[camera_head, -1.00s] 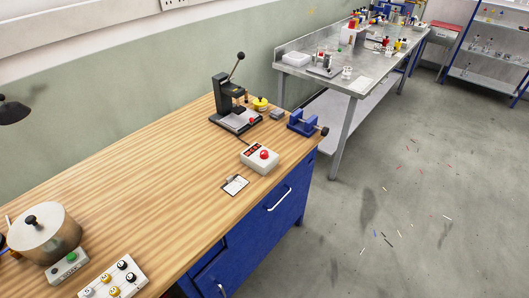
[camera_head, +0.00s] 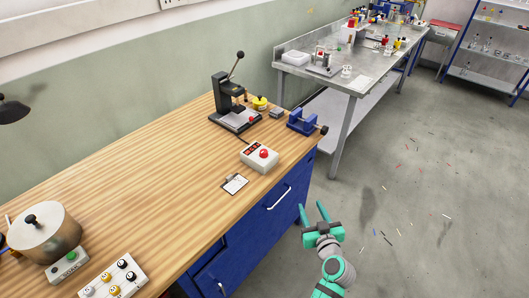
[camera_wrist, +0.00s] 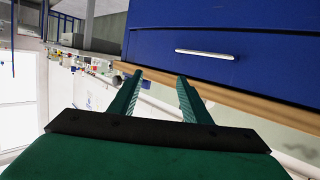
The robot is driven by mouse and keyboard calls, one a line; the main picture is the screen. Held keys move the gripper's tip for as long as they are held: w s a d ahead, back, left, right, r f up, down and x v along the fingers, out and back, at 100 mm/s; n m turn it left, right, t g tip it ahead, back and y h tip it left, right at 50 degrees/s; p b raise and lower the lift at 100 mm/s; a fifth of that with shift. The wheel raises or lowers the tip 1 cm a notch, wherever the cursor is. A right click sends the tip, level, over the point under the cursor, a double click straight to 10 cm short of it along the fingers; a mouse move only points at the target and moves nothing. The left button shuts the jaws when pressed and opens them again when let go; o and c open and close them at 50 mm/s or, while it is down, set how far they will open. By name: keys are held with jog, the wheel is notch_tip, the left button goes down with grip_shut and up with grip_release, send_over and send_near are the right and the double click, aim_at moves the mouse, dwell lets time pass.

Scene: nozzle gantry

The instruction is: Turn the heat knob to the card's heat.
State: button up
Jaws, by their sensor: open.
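My gripper (camera_head: 312,208) is open and empty. It is over the floor in front of the blue drawers, apart from the bench. In the wrist view my two green fingers (camera_wrist: 160,77) are spread, with nothing between them. A small white card in a clip (camera_head: 234,184) lies on the wooden bench near its front edge; its writing is too small to read. A white panel with several black, yellow and pale knobs (camera_head: 114,278) lies at the near left. I cannot tell which knob is the heat knob, and its setting is unreadable.
The wooden bench (camera_head: 150,175) has a clear middle. On it are a white box with a red button (camera_head: 259,157), a black lever press (camera_head: 234,95), a blue vise (camera_head: 303,122) and a metal pot (camera_head: 43,235). A drawer handle (camera_head: 279,198) sticks out below the bench edge.

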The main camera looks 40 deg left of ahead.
aim_at(266, 153)
jog(key=a+r+n+g+y, duration=0.1)
jog(key=a+r+n+y, duration=0.15)
jog(key=a+r, duration=0.4)
jog(key=a+r+n+g+y, duration=0.1)
jog(key=a+r+g+y, duration=0.2)
jog(key=a, duration=0.6)
jog(key=shift+t, duration=0.6)
jog(key=x, duration=0.6)
jog(key=w+x, duration=0.1)
jog(key=x, duration=0.3)
jog(key=shift+d+r, duration=0.25)
jog(key=shift+r, duration=0.15)
jog(key=shift+w+a, duration=0.15)
jog(key=shift+a, duration=0.3)
jog(key=c, duration=1)
